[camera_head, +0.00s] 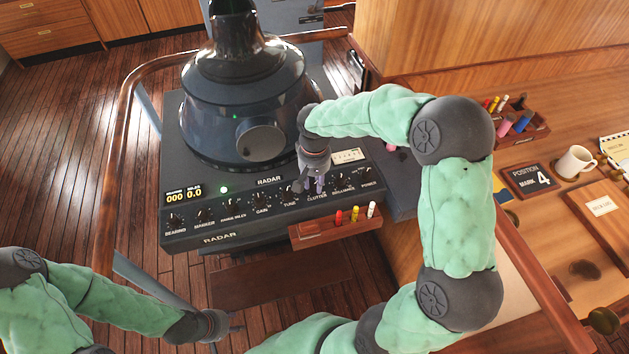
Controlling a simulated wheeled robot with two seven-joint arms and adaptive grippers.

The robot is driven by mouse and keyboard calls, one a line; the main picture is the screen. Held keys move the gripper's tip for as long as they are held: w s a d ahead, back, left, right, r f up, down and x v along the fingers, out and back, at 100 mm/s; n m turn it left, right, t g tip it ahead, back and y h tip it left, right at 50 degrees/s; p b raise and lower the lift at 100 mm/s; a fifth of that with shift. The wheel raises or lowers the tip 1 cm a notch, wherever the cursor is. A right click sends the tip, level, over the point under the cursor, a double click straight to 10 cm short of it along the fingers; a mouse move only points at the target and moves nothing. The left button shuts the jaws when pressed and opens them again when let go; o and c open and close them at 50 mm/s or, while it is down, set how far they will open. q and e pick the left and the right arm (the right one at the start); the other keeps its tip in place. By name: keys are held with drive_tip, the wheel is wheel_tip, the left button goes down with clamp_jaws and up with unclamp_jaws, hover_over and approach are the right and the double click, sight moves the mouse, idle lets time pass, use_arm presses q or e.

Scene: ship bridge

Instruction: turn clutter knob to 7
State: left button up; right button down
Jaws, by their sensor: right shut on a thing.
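The radar console (185,160) has a front panel with a row of small dark knobs and white labels. The CLUTTER label (317,196) is toward the right of the row. My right gripper (315,184) reaches down from above and is shut on the clutter knob, just above that label. The fingers hide the knob, so its pointer and setting cannot be read. My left gripper (230,331) is low at the left, apart from the console; its jaws are too small to judge.
The gain knob (261,197) and brilliance knob (343,178) are nearby in the row. A wooden pen tray (318,231) hangs below the panel. A wooden rail (122,165) runs along the left. A chart desk with a white mug (575,161) stands at the right.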

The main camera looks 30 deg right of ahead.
sight(314, 184)
drive_tip(key=c, duration=1)
unclamp_jaws()
wheel_tip(314, 184, up, 12)
